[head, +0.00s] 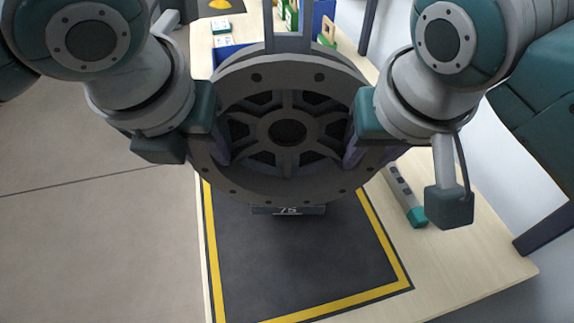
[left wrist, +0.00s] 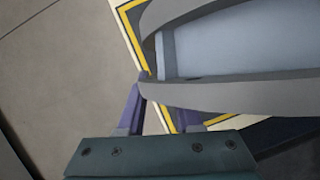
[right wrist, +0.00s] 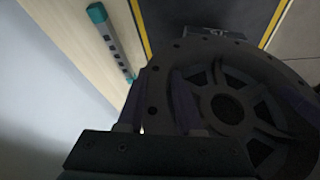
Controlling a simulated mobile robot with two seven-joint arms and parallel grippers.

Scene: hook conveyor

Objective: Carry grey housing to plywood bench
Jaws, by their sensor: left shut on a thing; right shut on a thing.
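The grey housing (head: 288,190) is a large round part with a spoked, holed face and a bolted rim. It is between my two grippers and over the dark mat on the plywood bench (head: 470,270). My left gripper (head: 219,145) is shut on its left side, and the left wrist view shows the fingers at its grey rim (left wrist: 200,98). My right gripper (head: 356,145) is shut on its right side, and the right wrist view shows the fingers against the spoked face (right wrist: 228,105). The housing hides part of the mat; I cannot tell whether it touches it.
The dark mat (head: 300,260) has a yellow border and clear room at the front. A small block marked 75 (head: 287,210) shows below the housing. A grey bar with teal ends (head: 404,190) lies on the bench at right. Blue bins (head: 324,15) and small boxes stand behind.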

